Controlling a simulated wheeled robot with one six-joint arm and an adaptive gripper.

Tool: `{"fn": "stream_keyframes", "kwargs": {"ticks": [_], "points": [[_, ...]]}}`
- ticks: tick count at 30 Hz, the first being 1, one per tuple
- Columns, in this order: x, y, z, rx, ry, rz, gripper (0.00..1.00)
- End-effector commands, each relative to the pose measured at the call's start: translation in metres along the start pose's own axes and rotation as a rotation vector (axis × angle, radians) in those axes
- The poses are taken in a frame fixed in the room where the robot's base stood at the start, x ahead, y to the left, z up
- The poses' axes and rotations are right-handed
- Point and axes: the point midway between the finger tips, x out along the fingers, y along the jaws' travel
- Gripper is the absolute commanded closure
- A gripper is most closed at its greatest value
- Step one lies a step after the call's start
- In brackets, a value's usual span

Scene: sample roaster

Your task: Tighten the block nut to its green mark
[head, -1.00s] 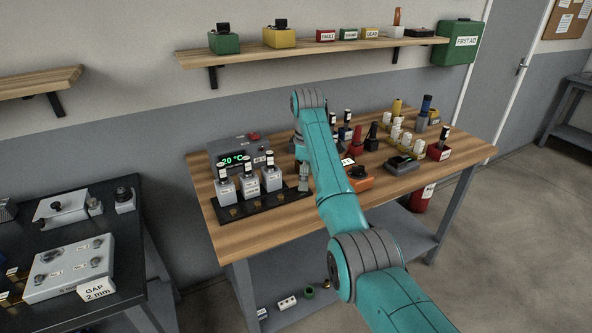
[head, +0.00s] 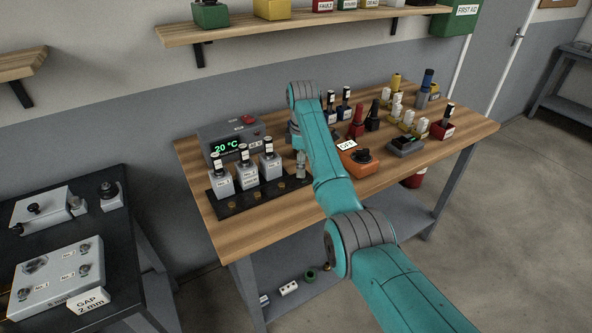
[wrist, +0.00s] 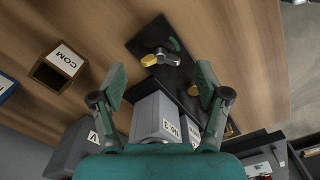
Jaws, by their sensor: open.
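The block nut appears to be the fitting (wrist: 160,57) with a grey bar and brass end on the dark plate in the wrist view. A short green mark (wrist: 175,43) lies just beside it. In the head view a small grey upright fitting (head: 300,163) stands at the right end of the dark plate (head: 228,209). My gripper (wrist: 162,82) is open and empty in the wrist view. The fitting lies ahead of the fingertips, apart from them. A grey block (wrist: 156,116) with a number label shows between the fingers, below the plate. In the head view my arm hides the gripper.
Three grey labelled blocks (head: 245,174) stand along the plate, with brass knobs in front. Behind them is a box (head: 228,143) reading 20 °C. An orange device (head: 357,160) is right of my arm. An open box marked COM (wrist: 58,70) shows left. The front wood is clear.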

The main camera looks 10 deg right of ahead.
Motion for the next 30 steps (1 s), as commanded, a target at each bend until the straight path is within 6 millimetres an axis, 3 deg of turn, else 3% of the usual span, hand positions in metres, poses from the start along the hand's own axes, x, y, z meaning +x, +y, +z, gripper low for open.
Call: {"fn": "stream_keyframes", "kwargs": {"ticks": [6, 17, 24, 30], "points": [[0.022, 0.0, 0.009, 0.0, 0.0, 0.0, 0.25], [0.026, 0.0, 0.011, 0.0, 0.0, 0.001, 0.25], [0.026, 0.0, 0.011, -0.001, 0.0, 0.0, 0.82], [0.026, 0.0, 0.011, 0.004, 0.0, 0.0, 0.85]]}}
